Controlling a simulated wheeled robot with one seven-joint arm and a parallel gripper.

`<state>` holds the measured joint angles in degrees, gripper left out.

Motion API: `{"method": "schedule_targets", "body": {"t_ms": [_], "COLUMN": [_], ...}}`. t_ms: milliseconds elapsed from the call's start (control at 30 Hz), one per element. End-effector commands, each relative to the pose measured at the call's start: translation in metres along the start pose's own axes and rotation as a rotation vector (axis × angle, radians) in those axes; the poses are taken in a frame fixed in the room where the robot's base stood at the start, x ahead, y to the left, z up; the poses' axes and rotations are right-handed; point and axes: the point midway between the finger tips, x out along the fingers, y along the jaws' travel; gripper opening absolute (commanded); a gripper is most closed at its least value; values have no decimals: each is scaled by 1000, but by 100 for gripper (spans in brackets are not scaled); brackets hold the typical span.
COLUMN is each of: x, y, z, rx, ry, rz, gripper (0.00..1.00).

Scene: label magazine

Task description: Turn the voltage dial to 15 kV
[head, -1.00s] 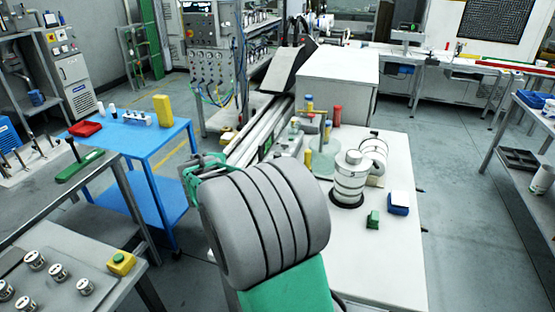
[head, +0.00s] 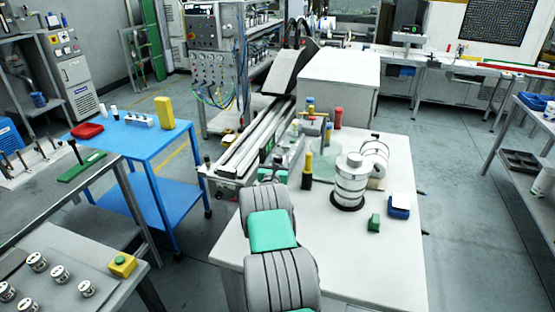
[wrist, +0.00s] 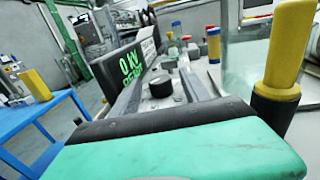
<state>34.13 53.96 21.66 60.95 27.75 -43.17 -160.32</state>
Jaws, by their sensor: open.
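The black round voltage dial (wrist: 160,86) shows in the wrist view on a pale housing. Beside it to the left, a dark display (wrist: 122,66) shows 0 kV in green, with a second line partly hidden. My gripper (wrist: 166,62) is open, with one grey finger to the left of the dial and one to the right in the picture. I cannot tell how far the fingers are from the dial or whether they touch it. In the head view my arm hides most of my gripper, and the dial cannot be made out.
A yellow-and-black handled tool (wrist: 282,65) stands close on the right in the wrist view. A blue cart (head: 150,150) stands to the left.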

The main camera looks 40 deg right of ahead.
Motion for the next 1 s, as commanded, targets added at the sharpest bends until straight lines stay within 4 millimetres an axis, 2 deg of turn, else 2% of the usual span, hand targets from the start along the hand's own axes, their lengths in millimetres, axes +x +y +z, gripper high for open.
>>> {"method": "schedule_targets", "body": {"t_ms": [233, 867, 1000], "x": [1, 1, 1], "y": [0, 0, 0], "z": [-1, -1, -1], "rx": [1, 1, 1], "ry": [2, 2, 2], "rz": [0, 0, -1], "gripper": [52, 1, 0]}}
